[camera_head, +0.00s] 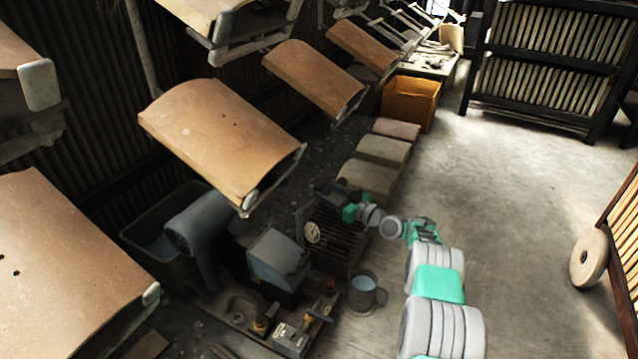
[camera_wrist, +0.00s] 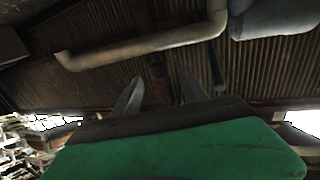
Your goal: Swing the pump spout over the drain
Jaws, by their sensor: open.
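A grey rounded pipe-like piece (camera_head: 197,222), which looks like the pump spout, stands at the lower left in the head view, over the edge of a dark tub (camera_head: 137,232). A dark slatted grate (camera_head: 340,236), which looks like the drain, lies to its right, partly hidden by a gauge and a box. My gripper (camera_head: 328,192) is above the grate's far end, apart from the grey piece. In the wrist view its two fingers (camera_wrist: 158,90) are spread with nothing between them. A pale bent pipe (camera_wrist: 145,47) crosses beyond them; I cannot tell whether it is the spout.
A grey box (camera_head: 278,262) and a round gauge (camera_head: 312,232) stand between the spout and my arm. A bucket (camera_head: 364,292) stands near my arm. Tan hanging panels (camera_head: 218,138) overhang the left side. Padded blocks (camera_head: 370,178) line the floor behind. Open floor (camera_head: 520,190) lies right.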

